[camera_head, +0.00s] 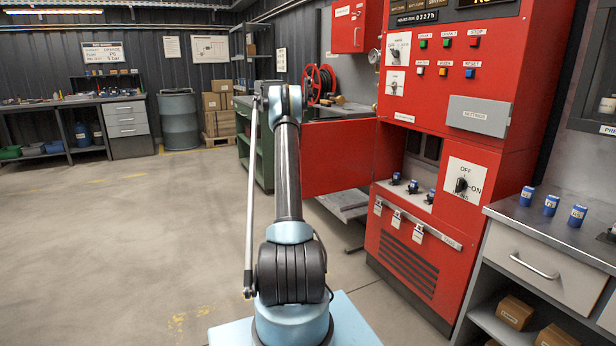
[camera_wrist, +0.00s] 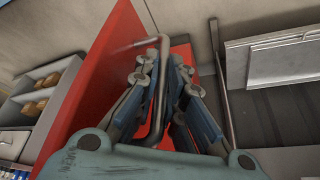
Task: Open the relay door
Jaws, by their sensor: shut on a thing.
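The red relay door (camera_head: 338,155) stands swung out to the left of the red pump cabinet (camera_head: 411,240), leaving a compartment (camera_head: 418,165) exposed. In the wrist view the door (camera_wrist: 88,75) is a red panel running up the left side. A bent metal handle (camera_wrist: 163,52) projects from it. My gripper (camera_wrist: 165,72) has its blue fingers on both sides of the handle bar and is shut on it. In the head view my arm hides the gripper and the handle.
Small blue relays (camera_head: 413,187) sit in the compartment. A grey counter (camera_head: 560,225) with several blue relays stands at the right. A green workbench (camera_head: 262,150) and hose reel (camera_head: 318,82) are behind the door. The floor (camera_head: 120,240) at left is clear.

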